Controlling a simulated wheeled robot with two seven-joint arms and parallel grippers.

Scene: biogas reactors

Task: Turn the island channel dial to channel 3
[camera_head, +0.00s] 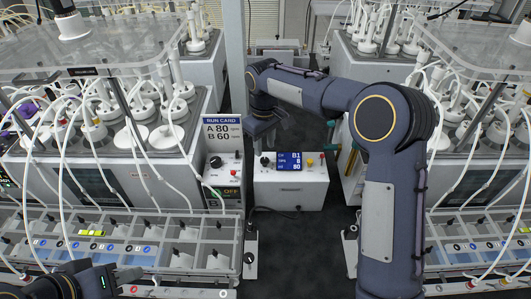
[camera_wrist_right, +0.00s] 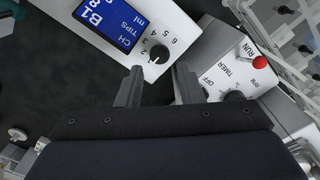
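The island control box (camera_head: 290,190) stands on the floor between the reactors. Its blue display (camera_head: 290,161) reads B1 beside CH. The black channel dial (camera_head: 265,161) is left of that display. In the right wrist view the dial (camera_wrist_right: 158,54) has a ring of numbers including 3, 4, 5 and 6; its pointer is too small to read surely. My right gripper (camera_wrist_right: 158,82) is open and empty, its fingers spread either side of the dial in that view, apparently short of it. My left gripper (camera_head: 125,282) is low at the left in the head view; its fingers are unclear.
A white timer panel (camera_wrist_right: 218,55) with a red button (camera_wrist_right: 260,62) and its own dial (camera_wrist_right: 234,97) is close to my right finger. A run card (camera_head: 222,134) stands at the left reactor. Trays and tubes crowd both sides. Dark floor is open in the middle.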

